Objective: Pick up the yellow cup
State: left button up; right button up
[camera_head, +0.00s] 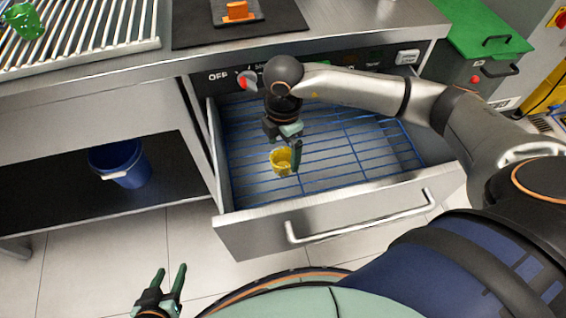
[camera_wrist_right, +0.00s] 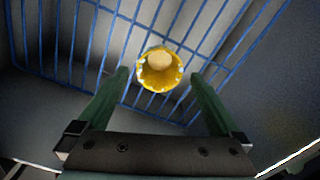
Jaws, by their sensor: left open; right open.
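The yellow cup (camera_head: 280,161) stands in the open drawer on a blue wire rack. In the right wrist view the cup (camera_wrist_right: 160,70) is seen from above, its mouth facing the camera, with something pale inside. My right gripper (camera_head: 296,155) is inside the drawer right at the cup. In the right wrist view my right gripper (camera_wrist_right: 159,88) is open, with the cup just beyond and between the fingertips; I cannot tell whether they touch it. My left gripper (camera_head: 170,282) is open and empty, low at the bottom left, outside the drawer.
The drawer's steel front (camera_head: 340,222) and side walls surround the blue rack (camera_head: 350,140). A blue bucket (camera_head: 125,165) sits on the dark shelf at left. A knob panel runs above the drawer. A green bin (camera_head: 480,35) stands at upper right.

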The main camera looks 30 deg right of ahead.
aim_at(283, 158)
notch_tip(283, 158, down, 4)
jog(key=shift+f+b, duration=0.1)
jog(key=shift+b, duration=0.2)
jog(key=c, duration=1.2)
